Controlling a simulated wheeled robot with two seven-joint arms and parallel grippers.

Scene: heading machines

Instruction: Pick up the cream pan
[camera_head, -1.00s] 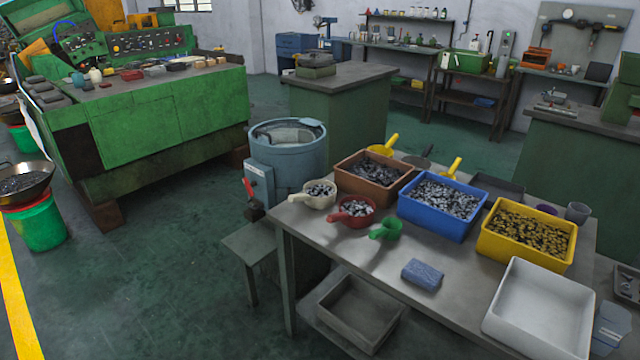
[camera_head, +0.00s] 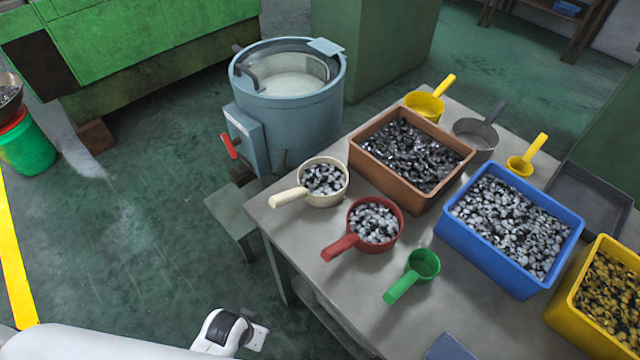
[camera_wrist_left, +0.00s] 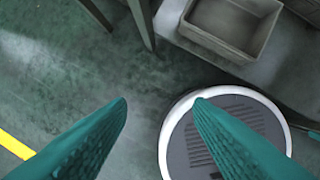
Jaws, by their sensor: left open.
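The cream pan (camera_head: 290,197) stands on the left corner of the grey table in the head view. It is filled with small metal pieces, and its handle points left, reaching toward the table edge. My left arm enters at the bottom left of the head view, low and in front of the table, well apart from the pan; its fingers are not clear there. In the left wrist view, my left gripper (camera_wrist_left: 160,108) has its two teal fingers apart with nothing between them, above the floor. The pan is not in the wrist view. My right gripper is not in view.
The red pan (camera_head: 339,247) and green scoop (camera_head: 404,286) stand near the cream pan. The brown bin (camera_head: 432,192) and blue bin (camera_head: 486,262) are beyond. A blue-grey round machine (camera_head: 290,123) stands behind the left table corner. A grey tray (camera_wrist_left: 218,44) lies low.

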